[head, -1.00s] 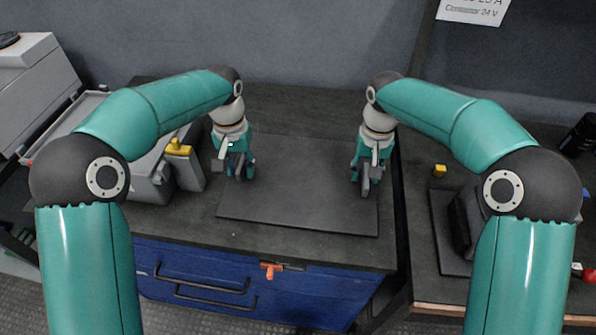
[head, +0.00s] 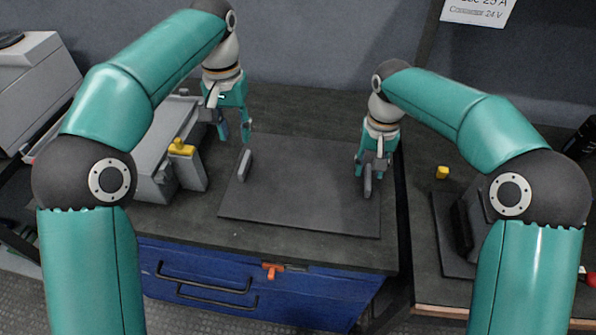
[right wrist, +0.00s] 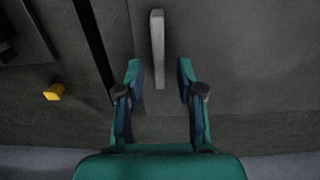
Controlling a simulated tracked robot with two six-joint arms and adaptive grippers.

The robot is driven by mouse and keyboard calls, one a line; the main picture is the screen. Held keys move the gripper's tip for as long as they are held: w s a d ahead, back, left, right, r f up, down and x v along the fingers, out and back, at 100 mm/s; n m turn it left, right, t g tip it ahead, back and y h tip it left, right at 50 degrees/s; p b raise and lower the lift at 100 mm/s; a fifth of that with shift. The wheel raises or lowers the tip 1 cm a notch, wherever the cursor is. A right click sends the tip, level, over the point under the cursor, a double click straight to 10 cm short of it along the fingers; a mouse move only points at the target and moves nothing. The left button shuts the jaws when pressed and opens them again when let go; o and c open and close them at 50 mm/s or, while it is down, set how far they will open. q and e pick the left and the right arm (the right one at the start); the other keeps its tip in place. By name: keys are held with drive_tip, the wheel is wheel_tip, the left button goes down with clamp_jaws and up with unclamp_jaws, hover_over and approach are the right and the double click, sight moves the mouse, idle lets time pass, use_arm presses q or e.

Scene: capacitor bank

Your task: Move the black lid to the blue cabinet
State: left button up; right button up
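The black lid (head: 300,200) is a flat dark plate lying on top of the blue cabinet (head: 320,295). It has two upright grey handles, a left one (head: 245,165) and a right one (head: 367,181); the right one also shows in the right wrist view (right wrist: 157,48). My left gripper (head: 235,132) is open and empty, above the left handle and clear of it. My right gripper (head: 371,168) is open at the right handle. In the right wrist view its fingers (right wrist: 160,78) stand on either side of the handle's near end, with gaps on both sides.
A grey box with a yellow-topped part (head: 182,148) stands left of the lid. On the right-hand table are a small yellow block (head: 442,172) and a dark box. An orange latch (head: 270,271) is on the cabinet front, above the drawer handles (head: 205,285).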

wheel_tip(320, 180, up, 10)
drive_tip(key=shift+f, duration=0.25)
idle(0.5)
